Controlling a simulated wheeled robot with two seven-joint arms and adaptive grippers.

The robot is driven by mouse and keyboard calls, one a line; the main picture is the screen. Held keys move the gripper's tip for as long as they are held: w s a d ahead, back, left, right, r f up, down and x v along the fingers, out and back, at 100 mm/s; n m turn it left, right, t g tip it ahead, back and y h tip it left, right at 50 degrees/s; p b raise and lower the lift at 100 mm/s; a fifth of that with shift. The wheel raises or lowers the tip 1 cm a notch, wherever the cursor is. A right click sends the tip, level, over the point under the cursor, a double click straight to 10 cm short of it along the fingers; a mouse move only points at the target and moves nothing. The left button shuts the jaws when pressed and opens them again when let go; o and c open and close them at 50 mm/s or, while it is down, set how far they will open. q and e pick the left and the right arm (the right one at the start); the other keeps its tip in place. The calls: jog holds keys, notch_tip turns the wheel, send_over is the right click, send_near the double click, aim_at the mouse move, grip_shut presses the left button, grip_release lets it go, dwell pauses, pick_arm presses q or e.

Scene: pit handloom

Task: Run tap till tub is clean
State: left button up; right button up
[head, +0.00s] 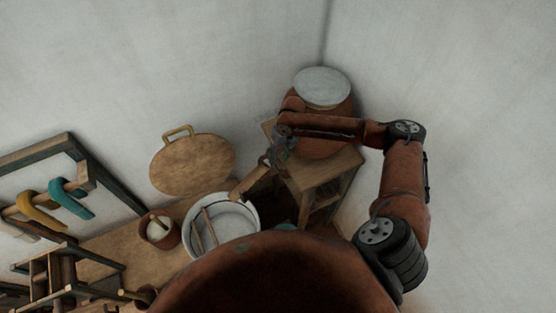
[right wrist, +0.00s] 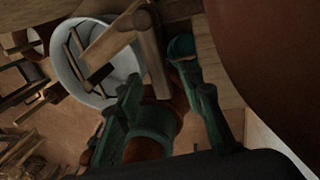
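The white tub (head: 233,222) stands on the floor at lower centre with two wooden sticks across it. It also shows at upper left in the right wrist view (right wrist: 66,72). A wooden tap (head: 249,184) points its spout toward the tub; in the right wrist view its spout (right wrist: 108,42) and upright handle (right wrist: 152,56) show. My right gripper (head: 281,150) is at the tap. Its fingers are apart on either side of the handle's lower end (right wrist: 163,84), with gaps visible; contact is unclear. No stream of water is visible. My left gripper is out of view.
A clay pot (head: 331,136) with a grey lid (head: 322,87) stands on a wooden stand (head: 326,178) in the corner, beside my right arm. Wooden frames crowd the far left.

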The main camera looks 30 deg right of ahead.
notch_tip(320, 180, up, 10)
jog(key=d, duration=0.2)
jog(key=shift+r, duration=0.1)
dwell(0.4)
